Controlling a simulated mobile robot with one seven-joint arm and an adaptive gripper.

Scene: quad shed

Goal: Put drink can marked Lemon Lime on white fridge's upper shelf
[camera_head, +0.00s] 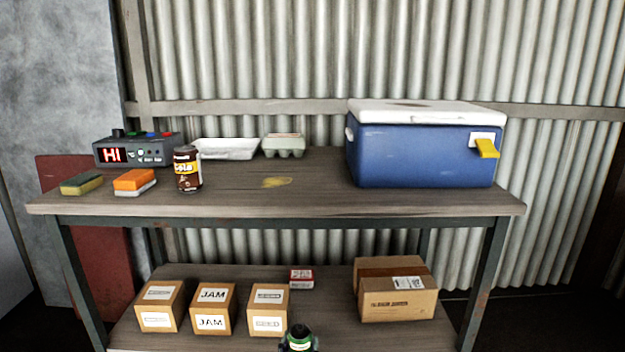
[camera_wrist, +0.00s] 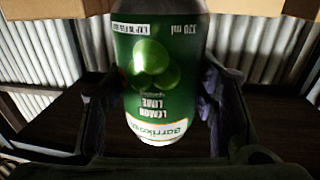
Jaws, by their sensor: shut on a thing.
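The green Lemon Lime can (camera_wrist: 155,75) fills the middle of the wrist view, its print upside down in that picture. My gripper (camera_wrist: 160,112) is shut on it, with a dark finger on either side. In the head view, a small green-labelled item with a dark top (camera_head: 299,341) shows at the bottom edge, cut off by the frame. It may be the held can, but I cannot tell for certain. The white fridge cannot be made out with certainty, and its upper shelf is not in view.
The workbench (camera_head: 330,207) holds a brown cola can (camera_head: 187,170), sponges, a digital device (camera_head: 135,150), a white tray, an egg carton (camera_head: 284,146) and a blue cooler (camera_head: 425,155).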

